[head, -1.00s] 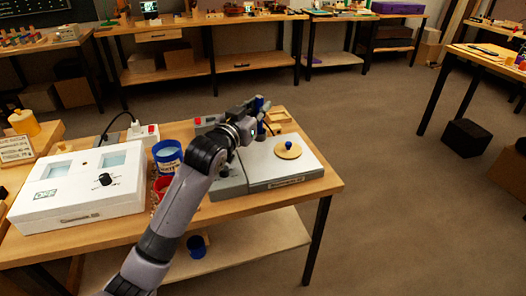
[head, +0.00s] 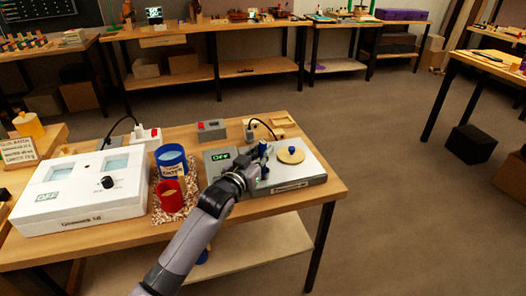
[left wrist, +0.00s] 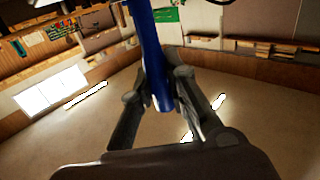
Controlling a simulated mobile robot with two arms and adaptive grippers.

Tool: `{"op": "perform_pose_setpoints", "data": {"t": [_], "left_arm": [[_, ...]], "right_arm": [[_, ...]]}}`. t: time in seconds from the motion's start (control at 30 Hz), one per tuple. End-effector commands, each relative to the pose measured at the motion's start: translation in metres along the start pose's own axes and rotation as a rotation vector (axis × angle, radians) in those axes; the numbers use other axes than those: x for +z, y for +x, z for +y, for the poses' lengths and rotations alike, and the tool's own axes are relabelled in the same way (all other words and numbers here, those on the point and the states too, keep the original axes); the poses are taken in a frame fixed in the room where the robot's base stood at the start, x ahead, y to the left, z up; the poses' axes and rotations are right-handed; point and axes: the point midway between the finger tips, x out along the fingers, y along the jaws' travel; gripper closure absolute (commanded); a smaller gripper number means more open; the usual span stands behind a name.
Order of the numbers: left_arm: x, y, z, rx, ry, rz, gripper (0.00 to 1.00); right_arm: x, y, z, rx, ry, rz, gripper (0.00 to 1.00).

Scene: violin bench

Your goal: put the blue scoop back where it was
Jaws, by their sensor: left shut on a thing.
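My left gripper (head: 258,166) is shut on the blue scoop (head: 263,150), over the grey device with the round wooden disc. In the left wrist view, the scoop's blue handle (left wrist: 155,60) stands between the two fingers (left wrist: 165,95); its far end is out of frame. In the head view the gripper hides part of the scoop, and I cannot tell whether it touches the device. My right gripper is not in view.
The grey device (head: 315,178) carries a wooden disc (head: 291,155) and a green "Off" display. Left of it are a blue tub (head: 172,158), a red cup (head: 170,190) on a speckled patch, and a white box (head: 80,205). A small grey switch box (head: 211,130) stands behind.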

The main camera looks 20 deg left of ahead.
Motion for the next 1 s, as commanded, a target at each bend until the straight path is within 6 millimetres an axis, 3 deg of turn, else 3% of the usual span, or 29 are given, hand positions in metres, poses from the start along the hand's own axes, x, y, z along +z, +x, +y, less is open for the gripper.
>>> {"op": "perform_pose_setpoints", "data": {"t": [0.17,0.2,0.47,0.83,1.0], "left_arm": [[0.003,0.000,0.000,0.000,0.000,0.000,1.00],[0.003,0.000,0.000,0.000,0.000,0.000,0.84],[0.003,0.000,0.000,0.000,0.000,-0.001,0.66],[-0.002,0.000,0.000,0.000,0.000,0.001,0.66],[0.001,-0.021,0.000,0.000,0.000,-0.002,0.66]], "right_arm": [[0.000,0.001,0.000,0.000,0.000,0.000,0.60],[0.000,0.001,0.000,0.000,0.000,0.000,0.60],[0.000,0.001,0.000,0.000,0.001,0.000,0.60],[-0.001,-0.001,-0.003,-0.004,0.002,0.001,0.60],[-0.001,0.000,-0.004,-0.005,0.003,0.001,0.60]]}}
